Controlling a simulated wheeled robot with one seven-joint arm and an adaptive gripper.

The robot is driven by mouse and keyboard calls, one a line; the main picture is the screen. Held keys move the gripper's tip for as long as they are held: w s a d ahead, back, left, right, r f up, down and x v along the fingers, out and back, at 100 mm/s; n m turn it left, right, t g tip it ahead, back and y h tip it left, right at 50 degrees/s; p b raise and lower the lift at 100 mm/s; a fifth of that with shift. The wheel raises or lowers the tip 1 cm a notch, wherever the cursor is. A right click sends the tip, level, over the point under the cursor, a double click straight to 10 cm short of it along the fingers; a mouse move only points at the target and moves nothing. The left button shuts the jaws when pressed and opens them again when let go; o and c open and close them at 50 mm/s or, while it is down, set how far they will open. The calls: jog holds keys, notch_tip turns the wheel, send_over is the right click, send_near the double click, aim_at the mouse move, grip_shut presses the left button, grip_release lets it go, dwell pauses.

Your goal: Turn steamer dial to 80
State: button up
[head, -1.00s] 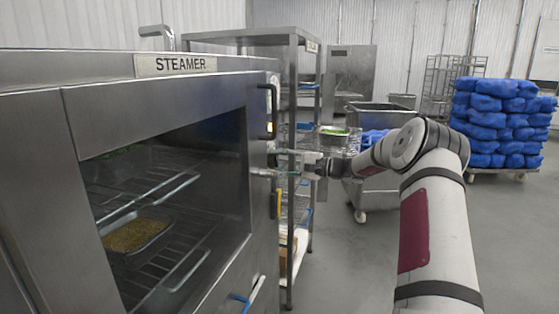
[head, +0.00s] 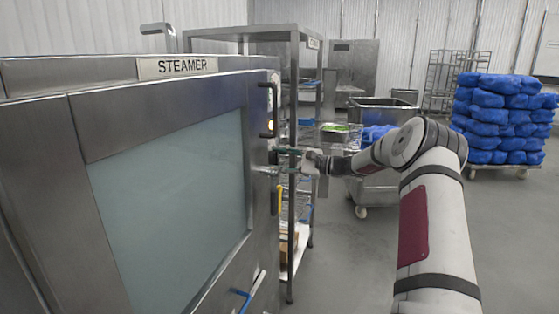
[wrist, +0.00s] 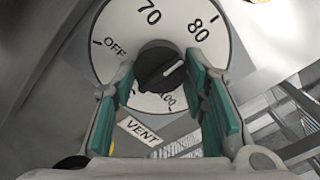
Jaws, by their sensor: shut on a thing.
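The steamer (head: 60,190) fills the left of the head view, with its name sign (head: 177,66) on top and its window (head: 170,210) clouded grey-green. The wrist view shows its white round dial (wrist: 112,60), marked OFF, 70, 80 and a number that looks like 100. The black knob (wrist: 158,66) is at its centre, its white line pointing right and slightly up, toward the 80 side. My gripper (wrist: 163,76) has its teal pads on either side of the knob and is shut on it. In the head view my gripper (head: 282,165) is at the steamer's right side; the dial face is hidden there.
A VENT label (wrist: 138,129) sits below the dial. A black door handle (head: 267,108) and a yellow handle (head: 280,200) are close to my gripper. A steel rack (head: 294,80) stands behind. A cart of blue bags (head: 500,125) is far right; open floor lies before it.

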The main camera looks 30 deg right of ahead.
jog(key=o, duration=1.1)
jog(key=shift+o, duration=0.2)
jog(key=shift+s+d, duration=0.1)
jog(key=shift+d, duration=0.05)
jog(key=v, duration=1.1)
jog(key=shift+s+d, duration=0.25)
jog(key=shift+s, duration=0.05)
jog(key=shift+f, duration=0.1)
